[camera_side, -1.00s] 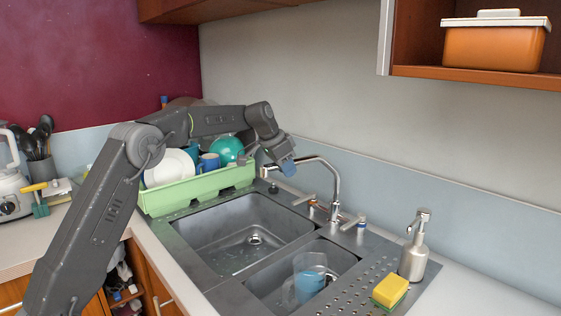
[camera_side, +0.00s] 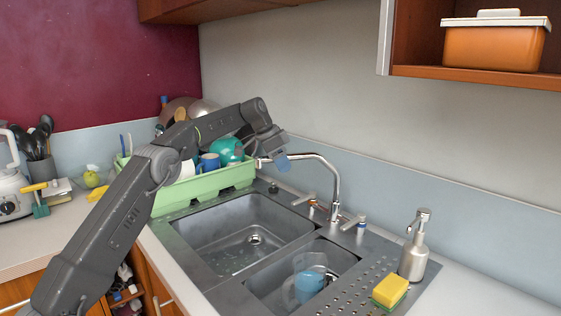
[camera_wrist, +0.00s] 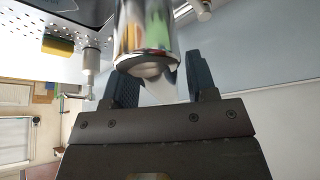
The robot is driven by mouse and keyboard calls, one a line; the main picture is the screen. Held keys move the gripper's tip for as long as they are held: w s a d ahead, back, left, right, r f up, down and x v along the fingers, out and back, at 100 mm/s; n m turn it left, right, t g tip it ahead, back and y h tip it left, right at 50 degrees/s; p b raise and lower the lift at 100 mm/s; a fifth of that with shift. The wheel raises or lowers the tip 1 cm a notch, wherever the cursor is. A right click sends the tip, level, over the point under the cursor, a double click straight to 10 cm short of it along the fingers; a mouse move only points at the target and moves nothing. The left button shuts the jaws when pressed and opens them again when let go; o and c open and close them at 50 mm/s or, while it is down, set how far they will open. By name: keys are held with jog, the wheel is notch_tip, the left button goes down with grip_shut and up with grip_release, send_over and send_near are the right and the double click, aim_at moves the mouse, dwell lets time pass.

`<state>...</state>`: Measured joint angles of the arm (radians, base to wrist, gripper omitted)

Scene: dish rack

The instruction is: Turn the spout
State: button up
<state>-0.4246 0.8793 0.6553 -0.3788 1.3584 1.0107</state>
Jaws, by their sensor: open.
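The chrome spout (camera_side: 322,163) arches from its base behind the sink, and its free end points left over the back of the large basin. In the wrist view the spout's shiny end (camera_wrist: 147,40) lies between the two dark finger pads. My gripper (camera_side: 280,163) is open at the spout's free end in the side view; it also shows in the wrist view (camera_wrist: 155,80), with a finger on each side of the spout. I cannot tell whether either finger touches the spout.
A green dish rack (camera_side: 205,183) with dishes stands left of the sink. Tap handles (camera_side: 352,222) flank the spout base. A blue-tinted jug (camera_side: 306,284) stands in the small basin. A soap dispenser (camera_side: 413,255) and yellow sponge (camera_side: 390,290) are at the right.

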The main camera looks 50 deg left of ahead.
jog(key=shift+r, duration=0.1)
jog(key=shift+v, duration=0.95)
jog(key=shift+v, duration=2.95)
